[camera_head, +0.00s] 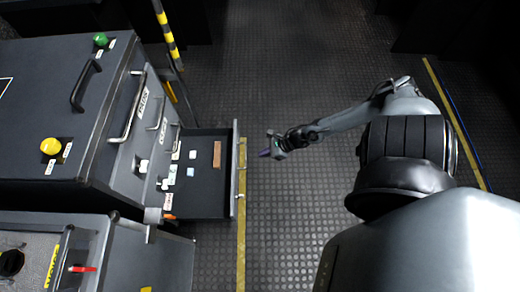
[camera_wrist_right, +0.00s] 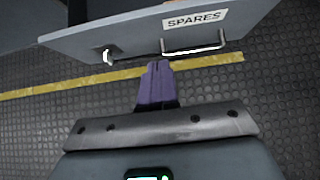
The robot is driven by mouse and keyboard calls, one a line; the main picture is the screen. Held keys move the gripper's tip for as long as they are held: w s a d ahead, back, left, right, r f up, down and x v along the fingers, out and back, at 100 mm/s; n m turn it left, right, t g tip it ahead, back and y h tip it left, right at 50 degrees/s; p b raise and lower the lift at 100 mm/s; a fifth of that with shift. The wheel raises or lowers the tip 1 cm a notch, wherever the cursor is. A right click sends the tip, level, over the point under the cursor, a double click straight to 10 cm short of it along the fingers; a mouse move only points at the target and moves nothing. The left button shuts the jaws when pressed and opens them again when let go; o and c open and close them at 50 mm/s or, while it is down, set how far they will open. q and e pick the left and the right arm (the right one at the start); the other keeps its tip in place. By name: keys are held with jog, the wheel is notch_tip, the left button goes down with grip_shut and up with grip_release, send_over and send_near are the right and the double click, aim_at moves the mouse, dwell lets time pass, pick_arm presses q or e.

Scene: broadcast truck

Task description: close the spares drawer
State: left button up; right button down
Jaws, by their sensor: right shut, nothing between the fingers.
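The spares drawer (camera_head: 205,203) stands pulled out from the dark cabinet in the head view, with several small items inside. Its front panel (camera_wrist_right: 140,35) shows in the right wrist view, with a white SPARES label (camera_wrist_right: 195,19) and a metal handle (camera_wrist_right: 194,48). My right gripper (camera_head: 266,154) is just right of the drawer front, with a gap between them in the head view. In the wrist view its purple fingers (camera_wrist_right: 157,72) are shut, empty and point toward the panel near the handle's left end. My left gripper is not in view.
The cabinet (camera_head: 60,110) has more handled drawers, a green knob (camera_head: 100,40) and a yellow knob (camera_head: 51,146). A lower grey unit (camera_head: 150,262) stands in front left. A yellow-black striped post (camera_head: 165,30) rises behind. The ribbed floor (camera_head: 290,225) right of the drawer is clear.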

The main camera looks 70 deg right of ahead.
jog(key=w+a+f+b, duration=0.3)
jog(key=w+f+b, duration=0.2)
jog(key=w, duration=0.4)
jog(key=shift+w+a+f+b, duration=0.2)
jog(key=shift+f+b, duration=0.15)
jog(key=shift+b, duration=0.4)
